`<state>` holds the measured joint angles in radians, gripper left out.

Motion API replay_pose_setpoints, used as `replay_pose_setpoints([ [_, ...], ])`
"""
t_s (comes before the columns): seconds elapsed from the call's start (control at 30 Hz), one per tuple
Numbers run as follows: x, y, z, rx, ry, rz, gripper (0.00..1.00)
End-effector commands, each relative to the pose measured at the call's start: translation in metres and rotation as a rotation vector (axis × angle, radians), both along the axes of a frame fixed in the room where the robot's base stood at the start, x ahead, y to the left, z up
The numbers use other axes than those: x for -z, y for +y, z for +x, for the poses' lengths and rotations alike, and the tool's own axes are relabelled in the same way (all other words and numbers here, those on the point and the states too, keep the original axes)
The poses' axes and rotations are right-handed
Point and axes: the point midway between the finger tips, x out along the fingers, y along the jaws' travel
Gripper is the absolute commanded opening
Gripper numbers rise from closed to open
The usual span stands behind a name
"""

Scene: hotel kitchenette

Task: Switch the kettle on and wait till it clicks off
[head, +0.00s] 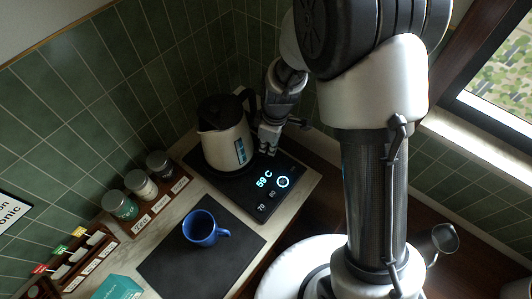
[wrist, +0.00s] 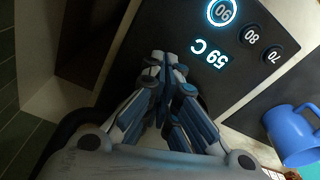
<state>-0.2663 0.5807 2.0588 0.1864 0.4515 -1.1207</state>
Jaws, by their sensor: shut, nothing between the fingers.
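The white kettle (head: 222,148) with a black lid and handle stands upright on its dark base (head: 262,207) in the back corner. The base's panel reads 59 C in lit digits, which also show in the wrist view (wrist: 209,54). My gripper (head: 268,147) is shut and empty, to the right of the kettle near the panel's back edge. In the wrist view its closed fingertips (wrist: 170,57) point toward the panel, apart from the lit button. Contact cannot be told.
A blue mug (head: 201,229) stands on a dark mat (head: 165,268) in front of the base. Several jars (head: 140,185) and a rack of packets (head: 88,255) line the left wall. A teal box (head: 117,288) is at the front left. Tiled walls close the corner behind the kettle.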

Motion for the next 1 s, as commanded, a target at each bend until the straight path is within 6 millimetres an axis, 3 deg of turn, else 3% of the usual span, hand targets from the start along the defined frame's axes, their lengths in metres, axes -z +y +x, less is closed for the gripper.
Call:
replay_pose_setpoints([
  [0.33,0.002,0.0,0.0,0.0,0.0,0.0,0.0],
  [0.53,0.023,0.0,0.0,0.0,0.0,0.0,0.0],
  [0.73,0.019,-0.001,0.0,0.001,0.0,0.0,0.0],
  [1.0,0.01,-0.027,-0.009,0.003,-0.001,0.001,0.0],
])
